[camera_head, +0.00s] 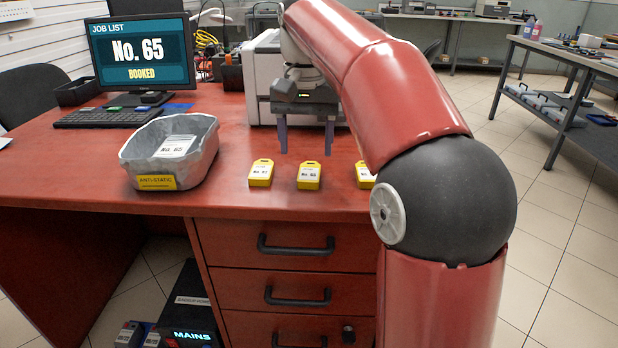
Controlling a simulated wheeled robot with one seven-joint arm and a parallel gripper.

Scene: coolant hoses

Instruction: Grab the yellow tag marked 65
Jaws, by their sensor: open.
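Three yellow tags with white labels lie in a row near the front edge of the red desk. The left tag (261,173) appears to read No. 65. The middle tag (309,176) appears to read No. 60, though its small print is hard to be sure of. The right tag (365,174) is partly hidden behind my arm, and its number cannot be read. My gripper (306,152) points down with its two fingers apart and empty. It is above and behind the tags, closest in the picture to the middle one.
A grey anti-static bin (133,160) with a white card marked No. 65 stands left of the tags. A monitor (140,50) reads No. 65 booked; a keyboard (108,117) lies before it. A printer-like machine (257,80) stands behind my gripper. Drawers (290,245) are below.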

